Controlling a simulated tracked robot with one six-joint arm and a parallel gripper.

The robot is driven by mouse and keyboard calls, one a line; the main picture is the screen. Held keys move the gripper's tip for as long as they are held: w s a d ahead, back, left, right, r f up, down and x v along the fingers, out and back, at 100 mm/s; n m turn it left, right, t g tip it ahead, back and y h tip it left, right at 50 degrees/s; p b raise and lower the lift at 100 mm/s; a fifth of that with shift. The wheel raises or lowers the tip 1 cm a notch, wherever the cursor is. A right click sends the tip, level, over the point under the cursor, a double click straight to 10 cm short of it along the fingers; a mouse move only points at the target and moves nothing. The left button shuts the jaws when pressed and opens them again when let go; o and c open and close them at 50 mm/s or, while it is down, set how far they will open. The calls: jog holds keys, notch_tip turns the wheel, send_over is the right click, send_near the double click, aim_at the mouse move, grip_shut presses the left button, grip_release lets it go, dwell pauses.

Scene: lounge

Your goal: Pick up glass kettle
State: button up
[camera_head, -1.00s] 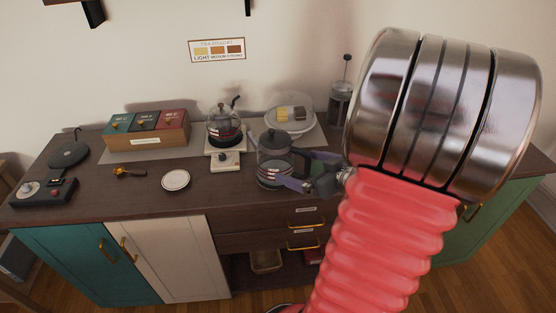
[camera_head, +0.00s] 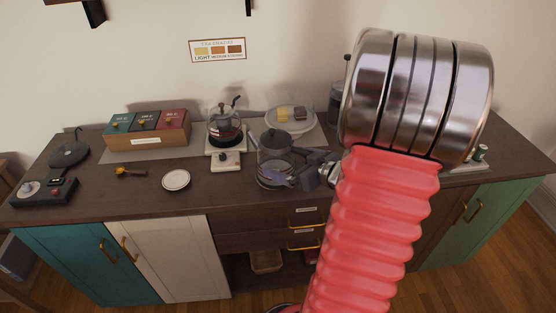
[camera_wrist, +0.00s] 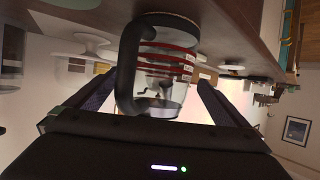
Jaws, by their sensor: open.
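The glass kettle (camera_head: 274,153), clear with a dark lid and dark handle, stands upright on the wooden counter near its front edge. In the wrist view the kettle (camera_wrist: 168,82) appears upside down, with red bands on its glass and its handle at the left. My gripper (camera_head: 293,168) is open at the kettle's right side. In the wrist view the kettle lies between the two spread fingers of my gripper (camera_wrist: 158,108), with a visible gap to the right finger. Whether the left finger touches the handle cannot be told.
A smaller glass pot (camera_head: 224,128) sits on a white base (camera_head: 226,161) behind and left of the kettle. A domed plate (camera_head: 290,122) is behind it. A white saucer (camera_head: 176,180) and a tea box (camera_head: 146,130) stand farther left. The counter left of the kettle is fairly clear.

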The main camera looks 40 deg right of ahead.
jog(key=x, duration=0.4)
dwell(0.5)
jog(key=shift+r, duration=0.15)
jog(key=c, duration=1.4)
